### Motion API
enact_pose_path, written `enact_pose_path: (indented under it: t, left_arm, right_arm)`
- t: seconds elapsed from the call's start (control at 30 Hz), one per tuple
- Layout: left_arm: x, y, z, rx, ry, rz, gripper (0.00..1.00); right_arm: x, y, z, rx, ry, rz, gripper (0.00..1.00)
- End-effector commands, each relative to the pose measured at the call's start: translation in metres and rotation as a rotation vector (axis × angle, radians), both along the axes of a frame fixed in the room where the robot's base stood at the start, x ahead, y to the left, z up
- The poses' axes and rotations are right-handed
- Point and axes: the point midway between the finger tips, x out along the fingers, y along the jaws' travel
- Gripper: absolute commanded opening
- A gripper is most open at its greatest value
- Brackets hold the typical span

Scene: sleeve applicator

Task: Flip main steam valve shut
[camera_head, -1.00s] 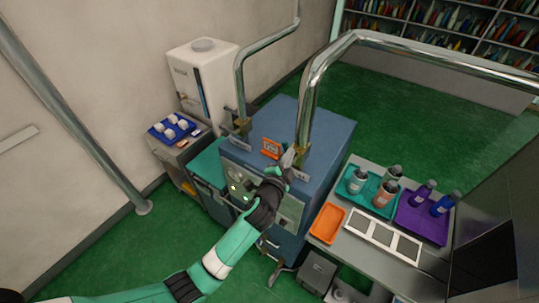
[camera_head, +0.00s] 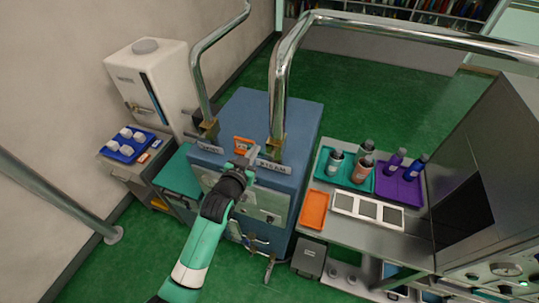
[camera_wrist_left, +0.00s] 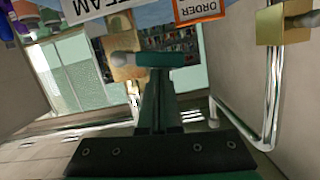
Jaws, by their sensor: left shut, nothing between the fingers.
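The steam pipe (camera_head: 277,85) comes down onto the blue cabinet (camera_head: 300,125), with a brass valve fitting (camera_head: 277,144) at its foot, behind the STEAM label (camera_head: 275,167). My left gripper (camera_head: 251,157) is over the cabinet's front top edge, just left of this label, shut and empty. In the left wrist view the closed fingers (camera_wrist_left: 160,62) are beside the brass fitting (camera_wrist_left: 128,72) and a grey knob (camera_wrist_left: 122,58). I cannot tell whether they touch, and the lever's full angle is hidden. My right gripper is not in view.
An orange ORDER sign (camera_head: 242,144) stands on the cabinet between the two pipes. A second brass fitting (camera_head: 208,130) is at the left pipe. On the right, a bench holds an orange tray (camera_head: 314,210), a teal tray (camera_head: 325,160) with bottles and a purple tray (camera_head: 403,189).

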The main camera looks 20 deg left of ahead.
Motion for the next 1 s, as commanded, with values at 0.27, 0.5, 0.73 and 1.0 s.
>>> enact_pose_path:
  t: [0.27,0.5,0.73,1.0]
  left_arm:
    - [-0.0001,-0.0008,-0.0078,-0.045,-0.003,0.0,0.0]
    - [-0.0001,-0.0011,-0.0093,-0.043,-0.003,0.001,0.0]
    - [-0.0001,-0.0011,-0.0094,-0.043,-0.002,0.001,0.0]
    - [0.0,-0.0013,-0.0056,-0.042,-0.003,0.0,0.0]
  right_arm:
    - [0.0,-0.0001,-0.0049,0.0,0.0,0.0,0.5]
    - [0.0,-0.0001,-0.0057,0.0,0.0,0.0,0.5]
    - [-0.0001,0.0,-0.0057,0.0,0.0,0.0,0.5]
    - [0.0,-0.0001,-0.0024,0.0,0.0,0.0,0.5]
